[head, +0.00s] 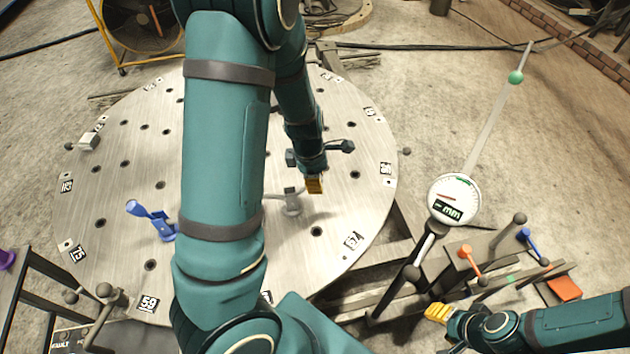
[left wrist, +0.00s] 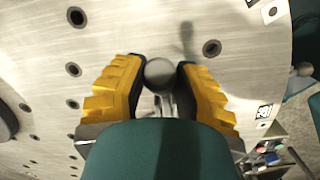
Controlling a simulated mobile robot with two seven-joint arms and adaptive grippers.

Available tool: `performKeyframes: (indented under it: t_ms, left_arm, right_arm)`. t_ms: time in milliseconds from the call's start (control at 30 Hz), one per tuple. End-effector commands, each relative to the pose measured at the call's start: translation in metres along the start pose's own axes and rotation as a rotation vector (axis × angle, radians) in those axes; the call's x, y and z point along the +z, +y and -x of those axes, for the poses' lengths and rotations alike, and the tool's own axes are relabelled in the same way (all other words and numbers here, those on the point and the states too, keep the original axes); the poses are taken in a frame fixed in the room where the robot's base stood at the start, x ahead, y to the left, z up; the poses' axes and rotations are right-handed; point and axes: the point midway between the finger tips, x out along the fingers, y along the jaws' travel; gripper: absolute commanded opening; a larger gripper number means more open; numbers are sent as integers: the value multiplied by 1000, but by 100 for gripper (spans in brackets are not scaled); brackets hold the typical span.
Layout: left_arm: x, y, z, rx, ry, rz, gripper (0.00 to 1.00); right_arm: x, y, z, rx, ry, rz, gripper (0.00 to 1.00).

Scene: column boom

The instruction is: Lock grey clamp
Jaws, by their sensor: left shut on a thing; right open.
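The grey clamp (head: 292,204) stands on the round metal table (head: 350,215), right of my large teal arm. My left gripper (head: 314,186) is at the clamp's handle end. In the left wrist view its yellow fingers (left wrist: 160,88) are shut on the grey clamp's round knob (left wrist: 160,72); the rest of the clamp is mostly hidden behind the gripper. My right gripper (head: 437,312) is open and empty at the lower right, off the table.
A blue clamp (head: 160,223) stands on the table left of my arm. A dial gauge (head: 454,198) on a long rod stands at the right, beside a rack with an orange-handled clamp (head: 468,257) and a blue-handled one (head: 530,241). A grey block (head: 88,141) sits at the table's left edge.

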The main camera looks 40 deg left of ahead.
Motion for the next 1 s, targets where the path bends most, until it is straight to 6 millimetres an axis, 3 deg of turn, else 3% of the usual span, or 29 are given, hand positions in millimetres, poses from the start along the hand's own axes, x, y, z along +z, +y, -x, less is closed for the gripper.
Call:
performKeyframes:
  t_ms: [500, 1000]
  left_arm:
    - [-17, -5, 11, 29, -116, 9, 0]
    - [-27, -8, 22, 30, -115, 4, 0]
  right_arm:
    - [0, 0, 0, 0, -1, 0, 47]
    - [1, -3, 9, 0, -5, -1, 47]
